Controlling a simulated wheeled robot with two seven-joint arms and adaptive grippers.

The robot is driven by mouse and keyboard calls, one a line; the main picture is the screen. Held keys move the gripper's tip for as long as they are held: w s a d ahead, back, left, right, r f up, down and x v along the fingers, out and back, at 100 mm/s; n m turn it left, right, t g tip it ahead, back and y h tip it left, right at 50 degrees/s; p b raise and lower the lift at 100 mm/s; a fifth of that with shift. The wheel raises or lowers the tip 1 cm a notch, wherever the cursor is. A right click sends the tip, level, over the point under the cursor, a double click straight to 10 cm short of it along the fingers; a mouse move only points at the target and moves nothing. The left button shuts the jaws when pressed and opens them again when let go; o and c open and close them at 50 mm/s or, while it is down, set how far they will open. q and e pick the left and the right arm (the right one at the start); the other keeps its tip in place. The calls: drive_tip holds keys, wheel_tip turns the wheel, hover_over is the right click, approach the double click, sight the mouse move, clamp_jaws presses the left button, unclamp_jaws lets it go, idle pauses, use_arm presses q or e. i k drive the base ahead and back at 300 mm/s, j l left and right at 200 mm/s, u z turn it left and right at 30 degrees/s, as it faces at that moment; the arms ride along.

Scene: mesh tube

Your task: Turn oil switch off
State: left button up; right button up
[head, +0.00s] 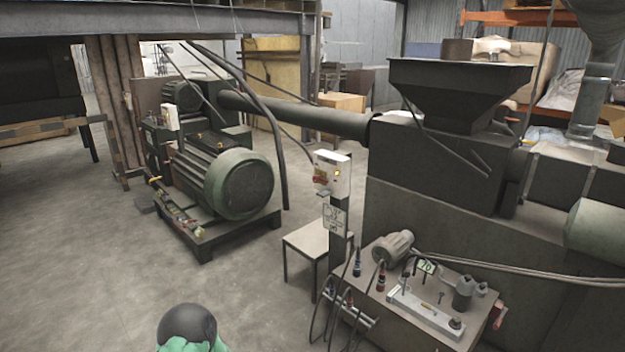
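A white switch box (332,174) with a red and yellow switch and a small yellow light stands on a dark post right of centre. A second, smaller white box (170,117) sits on the green motor machine at the left. I cannot tell from labels which of them is the oil switch, nor read any switch position. A hydraulic unit (420,295) with a small grey motor, hoses and fittings stands below the switch post. Neither of my grippers shows in the head view.
A large green motor (238,183) on a dark base stands at the left. A small white-topped table (307,240) stands beside the post. A large machine with a dark hopper (460,90) fills the right. Open concrete floor (90,270) lies at the left and front.

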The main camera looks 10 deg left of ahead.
sight(315, 178)
drive_tip(key=i+j, duration=0.45)
drive_tip(key=j, duration=0.15)
drive_tip(key=i+j, duration=0.45)
drive_tip(key=j, duration=0.15)
drive_tip(key=i+j, duration=0.45)
drive_tip(key=j+z, duration=0.05)
drive_tip(key=j, duration=0.05)
